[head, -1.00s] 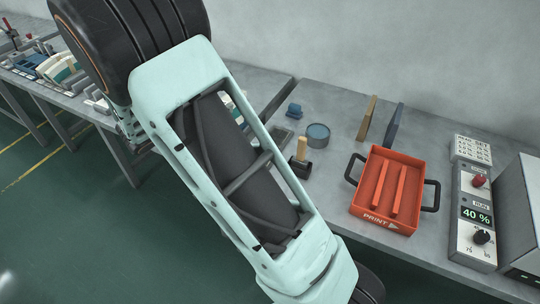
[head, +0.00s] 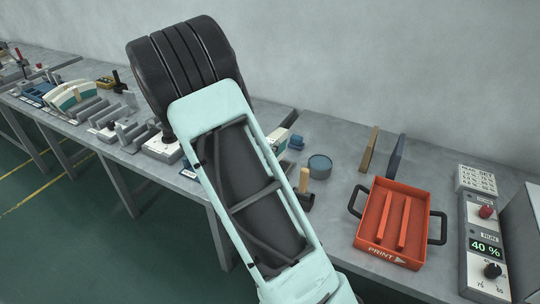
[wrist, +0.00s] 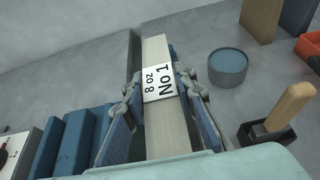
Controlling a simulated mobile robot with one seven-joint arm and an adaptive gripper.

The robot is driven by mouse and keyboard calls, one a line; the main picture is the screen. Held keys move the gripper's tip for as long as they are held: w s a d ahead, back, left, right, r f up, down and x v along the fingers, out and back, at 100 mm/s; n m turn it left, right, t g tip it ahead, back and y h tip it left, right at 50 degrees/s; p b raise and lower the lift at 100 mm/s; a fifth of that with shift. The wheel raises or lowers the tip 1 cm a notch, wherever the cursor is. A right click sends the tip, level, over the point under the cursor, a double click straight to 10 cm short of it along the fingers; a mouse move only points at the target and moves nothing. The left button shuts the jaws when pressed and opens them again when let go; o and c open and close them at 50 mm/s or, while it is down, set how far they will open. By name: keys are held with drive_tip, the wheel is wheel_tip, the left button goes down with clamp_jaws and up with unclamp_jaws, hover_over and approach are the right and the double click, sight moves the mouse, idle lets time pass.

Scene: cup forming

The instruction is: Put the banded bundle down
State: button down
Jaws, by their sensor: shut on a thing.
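The banded bundle (wrist: 160,130) is a long, pale stack with a white band marked "8 oz No 1". In the wrist view it runs up the middle of the picture. My gripper (wrist: 158,92) is shut on it, with one finger on each side near the band. The bundle's near end is hidden by the pale green part of my wrist. I cannot tell whether its underside touches anything. In the head view my arm hides the gripper and most or all of the bundle.
An orange tray marked PRINT (head: 376,252) has black handles and two dividers. Left of it are a round blue-topped tin (head: 320,165) and a wooden-handled tool (head: 304,184). Two upright boards (head: 370,150) stand behind. A control box (head: 485,240) reads 40 %. Blue blocks (wrist: 75,140) lie left of my gripper.

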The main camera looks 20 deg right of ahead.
drive_tip(key=f, duration=0.1)
drive_tip(key=d+f, duration=0.1)
drive_tip(key=f, duration=0.1)
drive_tip(key=shift+a+f, duration=0.1)
drive_tip(key=shift+f, duration=0.35)
drive_tip(key=shift+f+b, duration=0.2)
drive_tip(key=shift+b, duration=0.1)
drive_tip(key=c, duration=1.6)
unclamp_jaws()
drive_tip(key=shift+s, duration=0.1)
drive_tip(key=shift+r, duration=0.1)
drive_tip(key=shift+a+r, duration=0.1)
drive_tip(key=shift+a, duration=0.1)
drive_tip(key=v, duration=1.1)
drive_tip(key=shift+s+a+r, duration=0.1)
drive_tip(key=shift+s+a, duration=0.1)
drive_tip(key=shift+s, duration=0.1)
